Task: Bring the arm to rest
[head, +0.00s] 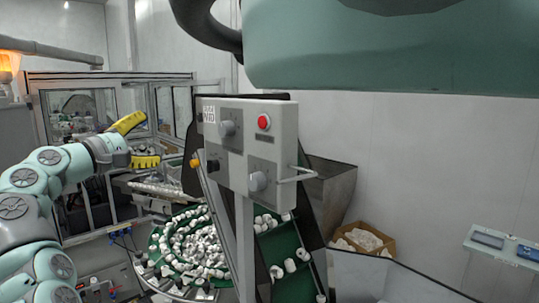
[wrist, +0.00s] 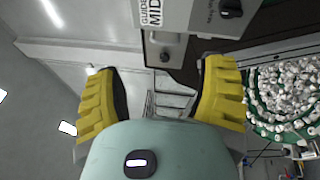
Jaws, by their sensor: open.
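My gripper (head: 150,139) is at the left of the head view, at the end of my mint-green arm. It points right, toward the grey control box, and is clear of the bowl of caps. Its two yellow ribbed fingers are spread wide with nothing between them. In the wrist view my gripper (wrist: 163,65) also shows open and empty, one finger on each side. The control box (head: 247,150) has a red button and several knobs. Its lower part shows at the top of the wrist view (wrist: 190,14).
A green round feeder (head: 157,240) full of white caps stands below, with a green chute (head: 292,283) to its right. A cardboard box (head: 345,241) sits behind on the right. A glazed metal frame (head: 110,78) stands at the back left. A pale table (head: 500,250) is far right.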

